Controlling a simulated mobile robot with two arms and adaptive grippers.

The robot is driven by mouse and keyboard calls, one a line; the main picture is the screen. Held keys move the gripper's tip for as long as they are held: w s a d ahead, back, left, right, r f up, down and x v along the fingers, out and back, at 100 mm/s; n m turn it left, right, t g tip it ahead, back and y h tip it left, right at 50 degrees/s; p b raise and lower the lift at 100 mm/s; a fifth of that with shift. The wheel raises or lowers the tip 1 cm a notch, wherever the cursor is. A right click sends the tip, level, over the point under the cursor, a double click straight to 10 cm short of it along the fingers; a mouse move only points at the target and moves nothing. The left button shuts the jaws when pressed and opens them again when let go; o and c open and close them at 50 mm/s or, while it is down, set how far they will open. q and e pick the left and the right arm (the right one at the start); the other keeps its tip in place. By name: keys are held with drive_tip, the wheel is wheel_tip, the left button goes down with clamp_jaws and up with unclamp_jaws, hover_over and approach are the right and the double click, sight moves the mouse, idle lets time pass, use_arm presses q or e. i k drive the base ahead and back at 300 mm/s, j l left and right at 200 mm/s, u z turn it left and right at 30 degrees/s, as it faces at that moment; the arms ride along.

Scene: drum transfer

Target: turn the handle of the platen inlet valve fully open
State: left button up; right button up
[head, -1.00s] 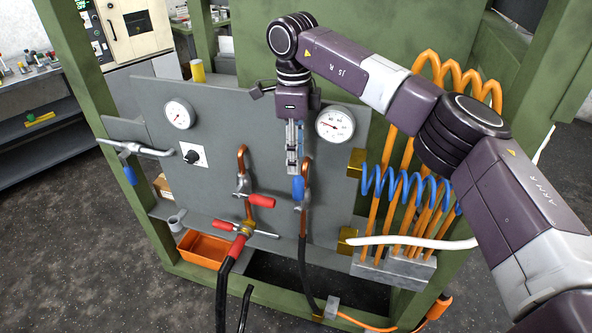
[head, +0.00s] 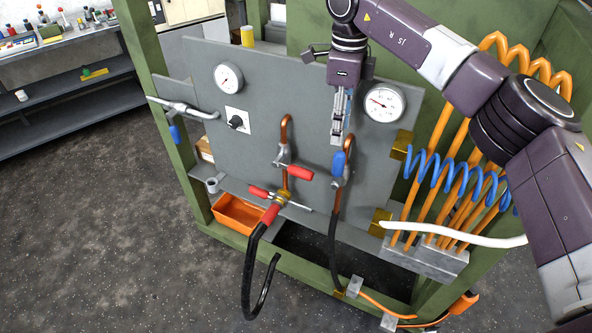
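My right gripper (head: 338,136) points down in front of the grey panel (head: 215,135), between the two gauges. Its fingertips are just above a blue lever handle (head: 338,163) on the right-hand copper pipe; whether they touch it I cannot tell. The fingers show nearly edge-on, so their opening is unclear. That blue handle stands upright along its pipe. A valve with a red lever handle (head: 299,172) sits on the copper pipe to its left, the lever pointing right across the pipe. No readable label shows which valve is the platen inlet. My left gripper is out of view.
Another blue handle (head: 174,134) hangs from a metal pipe at the panel's left edge. Red-handled fittings with a black hose (head: 250,270) lie below. An orange bin (head: 238,214) is at lower left. Blue coils (head: 450,175) and orange pipes crowd the right. Open floor lies left.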

sight(300, 172)
drive_tip(key=k+u, duration=0.15)
drive_tip(key=u, duration=0.2)
drive_tip(key=k+u, duration=0.15)
drive_tip(key=u, duration=0.2)
drive_tip(key=k+u, duration=0.15)
drive_tip(key=u, duration=0.2)
